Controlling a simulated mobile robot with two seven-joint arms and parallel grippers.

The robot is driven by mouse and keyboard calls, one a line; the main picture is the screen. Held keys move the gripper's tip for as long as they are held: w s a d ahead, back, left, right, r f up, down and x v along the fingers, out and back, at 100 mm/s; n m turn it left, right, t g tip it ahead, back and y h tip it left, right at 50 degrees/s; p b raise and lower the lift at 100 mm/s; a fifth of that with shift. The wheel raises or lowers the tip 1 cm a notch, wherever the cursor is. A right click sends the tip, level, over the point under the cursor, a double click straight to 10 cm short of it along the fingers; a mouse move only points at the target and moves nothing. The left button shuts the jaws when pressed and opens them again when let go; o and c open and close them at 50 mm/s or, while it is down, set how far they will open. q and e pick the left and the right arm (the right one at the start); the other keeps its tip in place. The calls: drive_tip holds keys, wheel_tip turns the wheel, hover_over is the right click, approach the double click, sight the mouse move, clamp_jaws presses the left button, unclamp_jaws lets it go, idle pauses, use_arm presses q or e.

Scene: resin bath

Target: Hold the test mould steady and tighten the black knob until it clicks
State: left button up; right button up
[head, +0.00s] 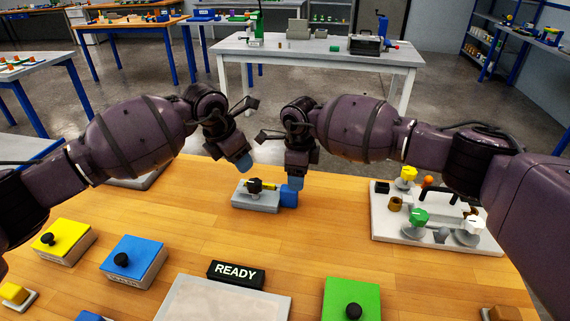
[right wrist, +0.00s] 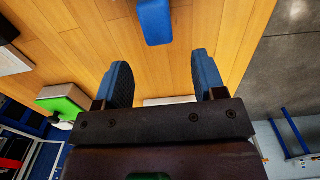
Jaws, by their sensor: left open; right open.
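A small grey block (head: 255,202), which looks like the test mould, sits on the wooden table at the middle. A dark knob (head: 255,185) with a yellow piece beside it is on its top. A blue block (head: 289,196) adjoins its right side; a blue block also shows at the top of the right wrist view (right wrist: 155,20). My left gripper (head: 243,164) hangs above and behind the grey block, open and empty. My right gripper (head: 297,184) is open just above and behind the blue block, with nothing between its fingers (right wrist: 164,78).
A grey fixture board (head: 385,225) with coloured knobs stands at the right. Yellow (head: 65,238), blue (head: 135,257) and green (head: 340,293) boxes with black knobs stand nearer. A READY sign (head: 236,272) lies by a pale panel (head: 215,300).

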sight(297, 197)
wheel_tip(297, 197, down, 8)
drive_tip(key=shift+f, duration=0.15)
idle(0.3)
drive_tip(key=shift+c, duration=0.5)
clamp_jaws()
